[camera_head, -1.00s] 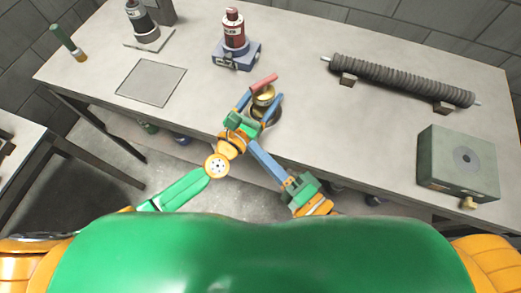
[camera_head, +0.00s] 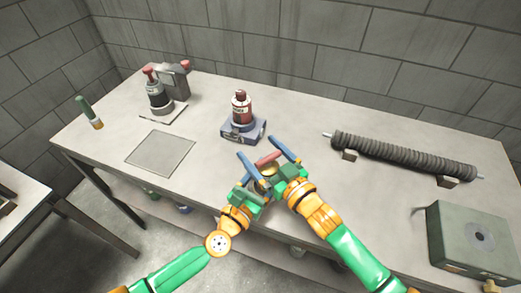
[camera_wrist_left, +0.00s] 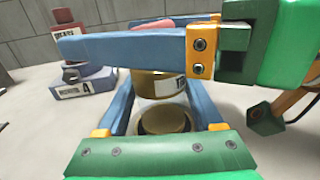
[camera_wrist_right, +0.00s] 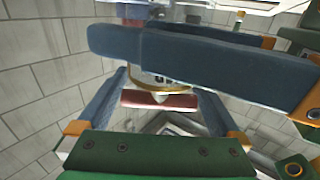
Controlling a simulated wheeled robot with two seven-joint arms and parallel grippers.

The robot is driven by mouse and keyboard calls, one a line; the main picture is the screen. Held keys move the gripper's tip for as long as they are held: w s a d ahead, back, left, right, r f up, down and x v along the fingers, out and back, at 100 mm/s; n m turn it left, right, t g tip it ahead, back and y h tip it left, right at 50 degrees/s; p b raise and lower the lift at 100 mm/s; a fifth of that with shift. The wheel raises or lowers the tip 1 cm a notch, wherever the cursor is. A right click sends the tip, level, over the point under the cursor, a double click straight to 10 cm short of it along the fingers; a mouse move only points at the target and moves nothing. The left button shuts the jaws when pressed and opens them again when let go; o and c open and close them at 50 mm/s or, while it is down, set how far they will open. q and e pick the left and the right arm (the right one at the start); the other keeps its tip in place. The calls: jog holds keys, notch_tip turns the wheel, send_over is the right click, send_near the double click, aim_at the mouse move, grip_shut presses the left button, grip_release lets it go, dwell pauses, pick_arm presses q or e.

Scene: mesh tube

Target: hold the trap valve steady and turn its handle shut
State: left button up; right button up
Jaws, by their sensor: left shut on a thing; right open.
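The trap valve is a brass body with a red bar handle, near the table's front edge. The brass body (camera_head: 268,170) is partly hidden by my grippers; a label shows on it in the left wrist view (camera_wrist_left: 158,86). My left gripper (camera_wrist_left: 160,102) is shut on the valve body, a finger on each side. My right gripper (camera_head: 258,150) is open above it, pointing to the upper left. The red handle (camera_head: 268,158) lies between its spread fingers; the right wrist view also shows the handle (camera_wrist_right: 160,100) between them, with gaps at its ends.
Behind stands a red bottle (camera_head: 241,106) on a blue block (camera_head: 232,136). My right finger crosses close to the left gripper.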

jog(key=shift+w+a, duration=0.15)
jog(key=c, duration=1.1)
jog(key=shift+d+m+t+h, duration=0.2)
jog(key=shift+m+t+h, duration=0.85)
jog(key=shift+h, duration=0.55)
jog(key=shift+c, duration=0.2)
jog(key=o, duration=1.1)
jog(key=shift+w, duration=0.1)
jog(key=shift+o, duration=0.2)
jog(key=v, duration=1.2)
jog(key=shift+d, duration=0.15)
